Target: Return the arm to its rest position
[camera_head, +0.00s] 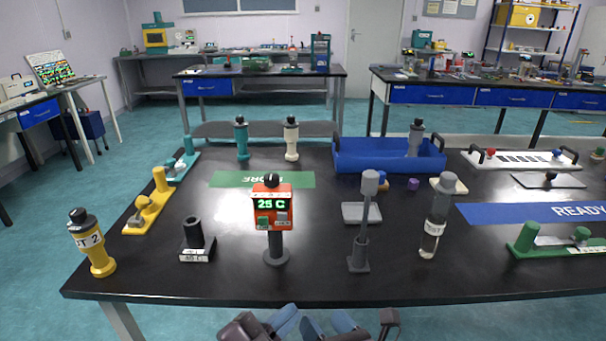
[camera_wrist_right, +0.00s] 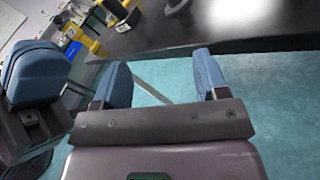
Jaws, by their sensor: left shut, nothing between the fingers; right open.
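My left gripper (camera_head: 284,318) shows at the bottom edge of the head view, in front of the table's near edge. Its blue fingers are closed with nothing between them. It also shows at the left of the right wrist view (camera_wrist_right: 38,72). My right gripper (camera_head: 330,325) is just to its right at the bottom edge, partly cut off. In the right wrist view its two blue fingers (camera_wrist_right: 162,80) stand wide apart, with only floor and a table leg behind the gap. Both grippers are empty and apart from the objects on the table.
The black table (camera_head: 310,280) spans the head view. Near its front stand a yellow bottle (camera_head: 101,257), a dark holder (camera_head: 197,240), a red 25 C display (camera_head: 272,207), a grey stand (camera_head: 362,235) and a clear bottle (camera_head: 434,225). A blue tray (camera_head: 375,163) lies behind.

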